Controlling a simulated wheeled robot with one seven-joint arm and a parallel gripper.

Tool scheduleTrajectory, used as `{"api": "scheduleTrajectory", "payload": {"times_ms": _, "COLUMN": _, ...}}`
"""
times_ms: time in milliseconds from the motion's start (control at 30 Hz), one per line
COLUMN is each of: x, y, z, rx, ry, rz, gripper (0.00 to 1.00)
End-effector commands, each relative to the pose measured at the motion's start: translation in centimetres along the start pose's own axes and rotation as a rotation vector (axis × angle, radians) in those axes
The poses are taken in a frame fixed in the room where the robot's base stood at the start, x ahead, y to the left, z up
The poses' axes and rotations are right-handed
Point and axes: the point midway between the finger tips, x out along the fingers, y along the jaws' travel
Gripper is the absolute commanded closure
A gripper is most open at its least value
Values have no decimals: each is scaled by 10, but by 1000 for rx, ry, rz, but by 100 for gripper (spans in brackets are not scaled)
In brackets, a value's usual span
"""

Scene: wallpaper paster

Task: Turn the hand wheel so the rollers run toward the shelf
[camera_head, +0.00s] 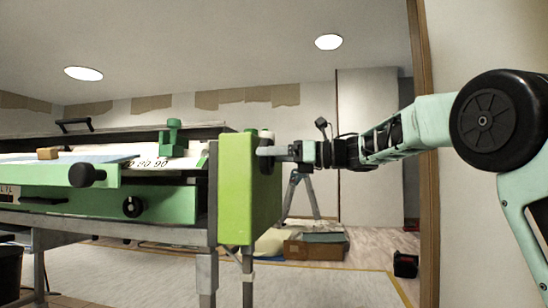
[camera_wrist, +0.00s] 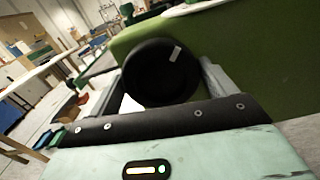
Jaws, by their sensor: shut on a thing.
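The hand wheel (camera_wrist: 158,72) is a round black wheel with one short white mark near its upper right rim. It sits at the side of the green housing (camera_head: 235,190); in the head view only a dark part of it (camera_head: 266,167) shows behind my gripper. My gripper (camera_wrist: 172,88) is shut on the wheel, with one grey finger on each side of it. In the head view my gripper (camera_head: 272,150) reaches in from the right, level with the housing's upper part. The rollers are hidden, and I cannot make out the shelf.
The green paster bench (camera_head: 160,203) stretches left on metal legs, with a black knob (camera_head: 87,175) and a green clamp (camera_head: 171,138) on it. A tripod (camera_head: 300,195) and a brown box (camera_head: 310,249) stand behind. A wooden door frame (camera_head: 428,150) is near my arm.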

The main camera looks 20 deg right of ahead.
Motion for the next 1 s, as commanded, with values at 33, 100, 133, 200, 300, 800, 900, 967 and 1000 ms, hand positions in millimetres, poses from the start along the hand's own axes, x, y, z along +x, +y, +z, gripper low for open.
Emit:
{"api": "scheduleTrajectory", "payload": {"times_ms": 33, "x": -2, "y": -2, "z": -1, "rx": 0, "ry": 2, "rz": -4, "gripper": 39}}
{"api": "scheduleTrajectory", "payload": {"times_ms": 100, "x": -2, "y": -1, "z": -1, "rx": 1, "ry": 2, "rz": -4, "gripper": 0}}
{"api": "scheduleTrajectory", "payload": {"times_ms": 133, "x": -1, "y": -1, "z": -1, "rx": 1, "ry": 1, "rz": -3, "gripper": 0}}
{"api": "scheduleTrajectory", "payload": {"times_ms": 200, "x": -1, "y": -1, "z": 0, "rx": 1, "ry": 1, "rz": -2, "gripper": 0}}
{"api": "scheduleTrajectory", "payload": {"times_ms": 300, "x": -1, "y": -1, "z": 0, "rx": 1, "ry": 0, "rz": -2, "gripper": 0}}
{"api": "scheduleTrajectory", "payload": {"times_ms": 800, "x": -80, "y": -1, "z": 4, "rx": 3, "ry": 0, "rz": -6, "gripper": 0}}
{"api": "scheduleTrajectory", "payload": {"times_ms": 900, "x": -104, "y": -1, "z": 4, "rx": 3, "ry": 0, "rz": -7, "gripper": 0}}
{"api": "scheduleTrajectory", "payload": {"times_ms": 967, "x": -118, "y": -1, "z": 4, "rx": 3, "ry": 0, "rz": -6, "gripper": 0}}
{"api": "scheduleTrajectory", "payload": {"times_ms": 1000, "x": -127, "y": -1, "z": 4, "rx": 3, "ry": 1, "rz": -7, "gripper": 0}}
